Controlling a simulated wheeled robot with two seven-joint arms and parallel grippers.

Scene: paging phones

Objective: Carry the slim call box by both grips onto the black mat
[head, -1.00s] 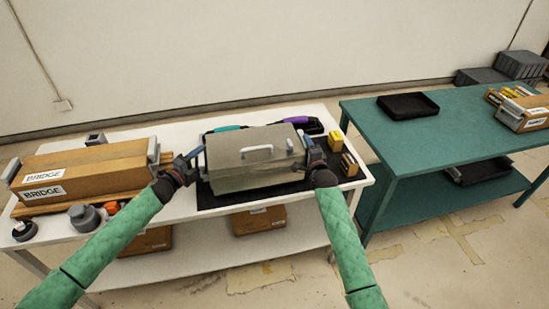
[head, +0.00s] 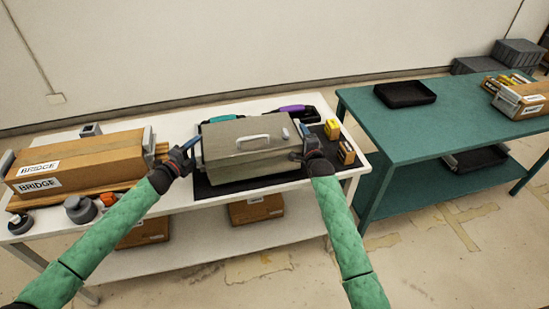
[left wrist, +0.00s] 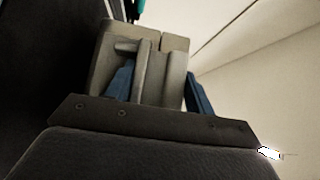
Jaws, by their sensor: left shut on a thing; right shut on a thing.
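The slim call box (head: 240,160) is a grey-green case with a pale handle on its lid. It is over the black mat (head: 222,190) on the white table, looking level. I cannot tell whether its underside touches the mat. My left gripper (head: 188,150) is shut on the grip at its left end. In the left wrist view that grip (left wrist: 143,72) stands between the blue fingers (left wrist: 158,88), with the box end behind it. My right gripper (head: 305,143) is shut on the grip at the right end, which is mostly hidden.
A brown BRIDGE box (head: 85,160) fills the table's left part, with grey knobs (head: 80,208) in front. Teal-handled and purple-handled items (head: 292,109) lie behind the call box. Small yellow boxes (head: 332,129) stand right. A green table (head: 440,125) holds a black tray (head: 405,94).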

